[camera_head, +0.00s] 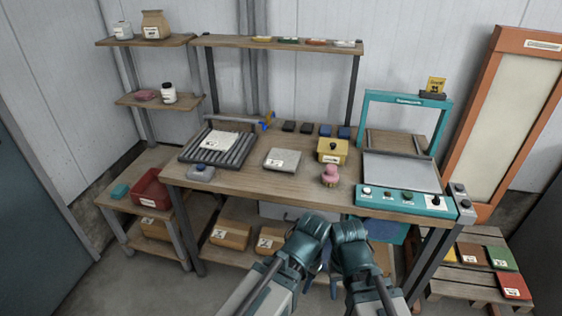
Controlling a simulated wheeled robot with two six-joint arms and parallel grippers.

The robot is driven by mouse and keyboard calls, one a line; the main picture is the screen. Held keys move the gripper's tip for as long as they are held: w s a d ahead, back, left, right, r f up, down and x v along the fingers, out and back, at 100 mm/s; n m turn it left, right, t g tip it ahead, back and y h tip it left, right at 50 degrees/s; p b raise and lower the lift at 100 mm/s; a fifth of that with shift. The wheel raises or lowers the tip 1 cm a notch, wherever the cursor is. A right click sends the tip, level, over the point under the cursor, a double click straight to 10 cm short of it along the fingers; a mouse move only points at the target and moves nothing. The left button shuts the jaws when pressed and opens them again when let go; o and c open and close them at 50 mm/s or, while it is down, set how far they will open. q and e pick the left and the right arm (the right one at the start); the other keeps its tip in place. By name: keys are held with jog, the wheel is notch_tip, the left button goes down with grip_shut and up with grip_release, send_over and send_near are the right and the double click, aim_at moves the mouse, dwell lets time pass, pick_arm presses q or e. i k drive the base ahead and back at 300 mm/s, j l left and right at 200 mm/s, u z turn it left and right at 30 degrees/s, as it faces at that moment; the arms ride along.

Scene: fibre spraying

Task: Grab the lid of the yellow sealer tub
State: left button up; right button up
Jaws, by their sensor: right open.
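The yellow tub (332,155) stands on the right half of the wooden workbench, with a pale label on its front. Its yellow lid (326,145) is on top and carries a small dark knob. My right gripper (335,264) is low in front of the bench's front edge, well apart from the tub; it is open and empty. My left gripper (315,264) is close beside it, mostly hidden behind my own wrist, so its fingers cannot be made out.
A pink-topped jar (330,176) stands just in front of the tub. A teal-framed machine (405,200) fills the bench's right end. A ribbed black rack (217,147) is at left.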

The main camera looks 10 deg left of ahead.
aim_at(328, 146)
jog(key=i+j+z, duration=0.1)
jog(key=z, duration=0.3)
jog(key=j+z, duration=0.25)
jog(key=z, duration=0.2)
jog(key=j+z, duration=0.2)
jog(key=z, duration=0.2)
jog(key=j+z, duration=0.4)
jog(key=j, duration=1.35)
jog(key=i, duration=0.45)
